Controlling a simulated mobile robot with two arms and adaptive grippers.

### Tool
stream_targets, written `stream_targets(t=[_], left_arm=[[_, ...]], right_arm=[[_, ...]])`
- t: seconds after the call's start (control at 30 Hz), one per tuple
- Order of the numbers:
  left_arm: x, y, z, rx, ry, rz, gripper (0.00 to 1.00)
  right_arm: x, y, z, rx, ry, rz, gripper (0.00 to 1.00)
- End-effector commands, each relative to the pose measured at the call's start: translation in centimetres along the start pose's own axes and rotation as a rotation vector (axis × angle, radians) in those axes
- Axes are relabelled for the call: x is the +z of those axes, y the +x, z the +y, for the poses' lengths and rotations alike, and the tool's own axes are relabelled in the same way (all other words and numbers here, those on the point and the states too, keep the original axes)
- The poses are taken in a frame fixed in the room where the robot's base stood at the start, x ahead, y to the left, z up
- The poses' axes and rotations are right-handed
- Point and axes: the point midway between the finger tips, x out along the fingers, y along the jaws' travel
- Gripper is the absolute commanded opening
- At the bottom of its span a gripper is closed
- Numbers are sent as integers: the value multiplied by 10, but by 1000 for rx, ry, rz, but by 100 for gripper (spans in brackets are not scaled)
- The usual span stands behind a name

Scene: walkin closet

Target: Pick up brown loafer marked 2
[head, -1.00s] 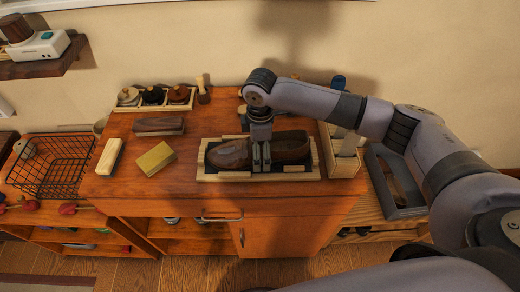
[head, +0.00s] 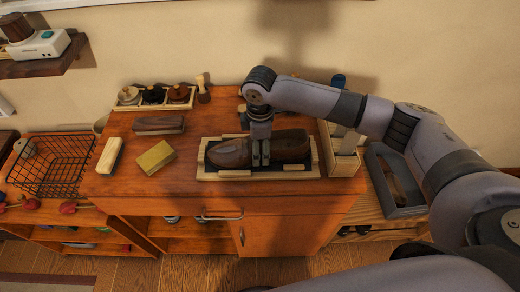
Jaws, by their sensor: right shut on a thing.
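A brown loafer (head: 231,154) lies lengthwise in a shallow tray (head: 209,176) with a pale wooden frame and dark bottom, on the wooden cabinet top. My right gripper (head: 260,160) points down over the middle of the shoe, with its fingers shut on it. The fingers hide part of the loafer's middle. The other end of the brown shoe (head: 290,146) shows to the right of the fingers. I cannot make out a number on it. My left gripper is not in view.
A yellow block (head: 155,157), a pale brush (head: 109,156) and a dark brown brush (head: 158,125) lie left of the tray. Round jars (head: 153,95) stand behind. A wooden box (head: 345,164) stands close on the right. A black wire basket (head: 52,165) is far left.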

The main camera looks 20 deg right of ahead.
Motion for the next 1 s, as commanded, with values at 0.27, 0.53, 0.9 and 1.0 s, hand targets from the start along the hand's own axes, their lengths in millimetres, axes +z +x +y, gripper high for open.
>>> stream_targets(t=[0.27, 0.53, 0.9, 1.0], left_arm=[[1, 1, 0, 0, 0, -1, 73], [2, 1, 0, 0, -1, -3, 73], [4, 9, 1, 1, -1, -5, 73], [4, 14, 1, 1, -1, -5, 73]], right_arm=[[1, 4, -2, -5, -1, -4, 22], [1, 4, -3, -7, -2, -5, 22], [0, -50, 0, 2, -2, 1, 7], [-1, -79, 1, 3, -2, 2, 7]])
